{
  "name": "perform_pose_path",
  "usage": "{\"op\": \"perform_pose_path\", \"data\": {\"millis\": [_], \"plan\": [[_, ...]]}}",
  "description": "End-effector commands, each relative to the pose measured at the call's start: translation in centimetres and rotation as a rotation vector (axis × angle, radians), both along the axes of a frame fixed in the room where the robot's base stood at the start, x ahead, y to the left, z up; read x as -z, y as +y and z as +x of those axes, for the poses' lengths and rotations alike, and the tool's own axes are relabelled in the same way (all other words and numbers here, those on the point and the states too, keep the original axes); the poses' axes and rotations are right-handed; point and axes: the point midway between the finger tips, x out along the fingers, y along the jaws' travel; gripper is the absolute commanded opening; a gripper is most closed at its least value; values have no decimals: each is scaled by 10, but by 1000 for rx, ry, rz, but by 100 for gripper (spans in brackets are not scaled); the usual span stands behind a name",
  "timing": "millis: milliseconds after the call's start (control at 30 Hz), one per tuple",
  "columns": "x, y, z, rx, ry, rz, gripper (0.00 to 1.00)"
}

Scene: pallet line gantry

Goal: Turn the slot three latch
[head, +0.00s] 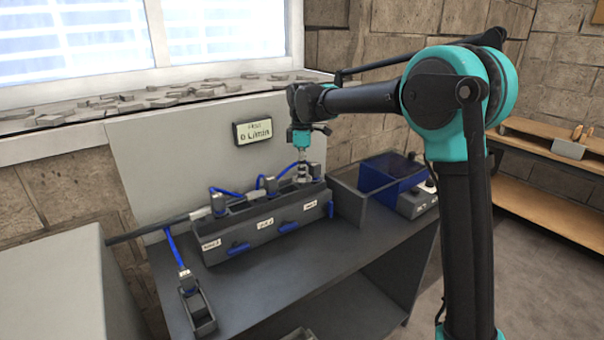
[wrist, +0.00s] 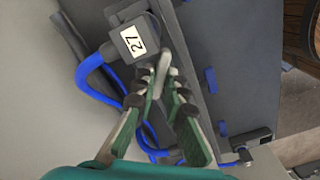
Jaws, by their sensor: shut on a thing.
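A grey three-slot box (head: 262,236) stands on the dark bench, with small labels and blue tabs along its front. The slot at its right end, by the rightmost label (head: 310,205), has a grey block labelled 27 (wrist: 133,41) with a blue hose. My gripper (head: 303,178) points down over that end. In the wrist view my gripper (wrist: 163,78) is closed around a pale grey lever-like piece (wrist: 163,62) beside the block. The fingers hide much of that piece, so I cannot tell its angle. The rightmost blue tab (head: 330,208) is apart from my fingers.
A flow display (head: 253,131) is on the back panel. A grey and blue bin (head: 375,180) stands right of the box. The middle front of the bench is clear.

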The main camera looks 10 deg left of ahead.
Motion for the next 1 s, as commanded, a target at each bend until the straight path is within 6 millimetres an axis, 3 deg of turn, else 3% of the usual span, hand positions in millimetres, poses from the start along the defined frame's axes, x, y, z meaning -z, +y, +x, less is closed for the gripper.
{"op": "perform_pose_path", "data": {"millis": [600, 1000], "plan": [[-1, 0, 0, 578, -1, 1, 0], [-1, 0, 1, 857, -1, 1, 0]]}}
